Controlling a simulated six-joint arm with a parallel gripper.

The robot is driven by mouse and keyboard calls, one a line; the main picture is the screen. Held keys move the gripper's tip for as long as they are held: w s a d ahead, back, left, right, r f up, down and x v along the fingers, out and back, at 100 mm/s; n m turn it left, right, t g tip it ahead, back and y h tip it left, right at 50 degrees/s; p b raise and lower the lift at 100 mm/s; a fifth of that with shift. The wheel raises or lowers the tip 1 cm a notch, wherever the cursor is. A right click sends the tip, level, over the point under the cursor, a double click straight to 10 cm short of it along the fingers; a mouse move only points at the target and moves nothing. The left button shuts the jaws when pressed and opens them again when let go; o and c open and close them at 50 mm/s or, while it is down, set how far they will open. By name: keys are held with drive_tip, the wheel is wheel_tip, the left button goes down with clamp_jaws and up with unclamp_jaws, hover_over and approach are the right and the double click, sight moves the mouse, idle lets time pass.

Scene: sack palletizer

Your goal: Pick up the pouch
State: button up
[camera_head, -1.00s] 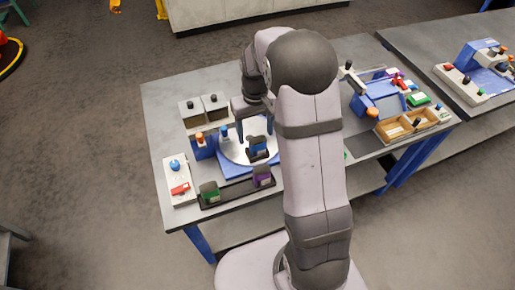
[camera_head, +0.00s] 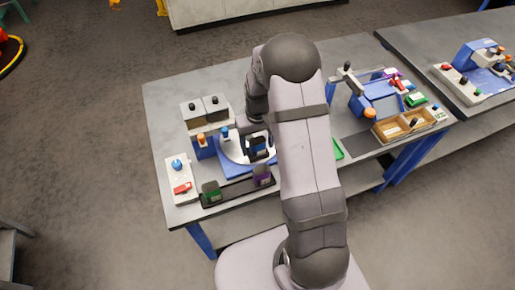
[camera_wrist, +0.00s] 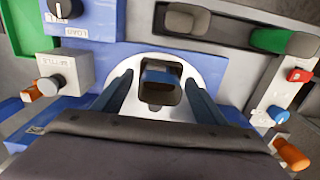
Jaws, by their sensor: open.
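The pouch looks dark with a blue band (camera_head: 258,149). It stands on a round white plate (camera_head: 232,150) set on a blue base. In the wrist view the pouch (camera_wrist: 160,77) lies between my two fingers, with a gap visible on each side. My gripper (camera_wrist: 160,90) is open around it, and its palm hides the near part of the plate. In the head view my gripper (camera_head: 257,140) is low over the plate, partly hidden by my arm. I cannot tell how deep the fingertips reach beside the pouch.
A dark tray (camera_head: 236,191) with a green pouch (camera_head: 211,191) and a purple one (camera_head: 263,175) lies in front of the plate. A wooden tray (camera_head: 409,127) is far right. The back left tabletop is clear.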

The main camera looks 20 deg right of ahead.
drive_tip(key=c, duration=1.2)
drive_tip(key=shift+o, duration=0.2)
drive_tip(key=shift+r, duration=0.1)
